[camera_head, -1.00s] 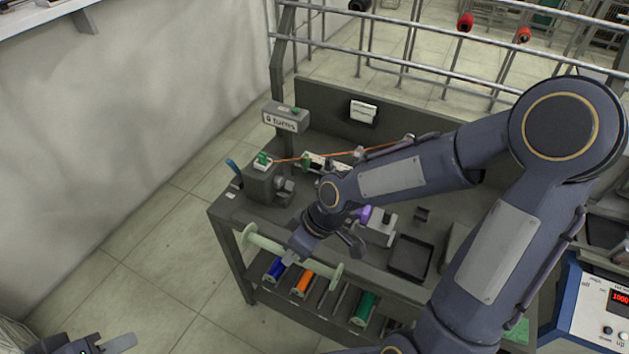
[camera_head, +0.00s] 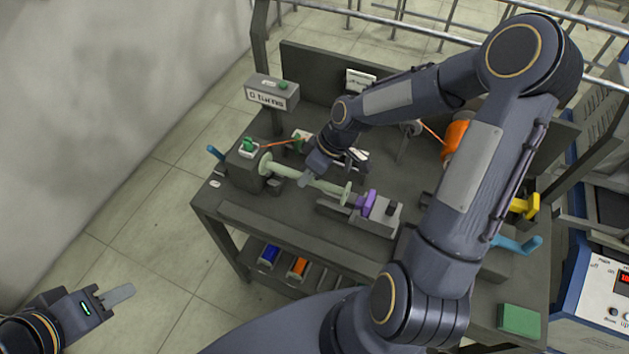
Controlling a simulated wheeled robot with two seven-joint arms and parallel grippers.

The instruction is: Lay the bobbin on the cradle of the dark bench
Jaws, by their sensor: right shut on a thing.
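The bobbin (camera_head: 326,185), a pale green spool with a round flange at each end, lies level over the dark bench (camera_head: 255,218). It is between the grey headstock (camera_head: 243,172) on the left and the purple-tipped tailstock (camera_head: 368,203) on the right. My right gripper (camera_head: 310,177) is shut on the bobbin's core from above, its fingers partly hidden by the wrist. The cradle is not clearly visible under the bobbin, and I cannot tell whether the bobbin touches it. My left gripper (camera_head: 118,296) is apart from the bench at lower left; its jaw gap is unclear.
A turns counter (camera_head: 268,92) stands at the back left. An orange thread runs to an orange spool (camera_head: 456,138). Blue (camera_head: 268,256) and orange (camera_head: 298,267) spools lie on the lower shelf. Yellow (camera_head: 526,206) and blue (camera_head: 516,245) handles are at right. The front bench strip is clear.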

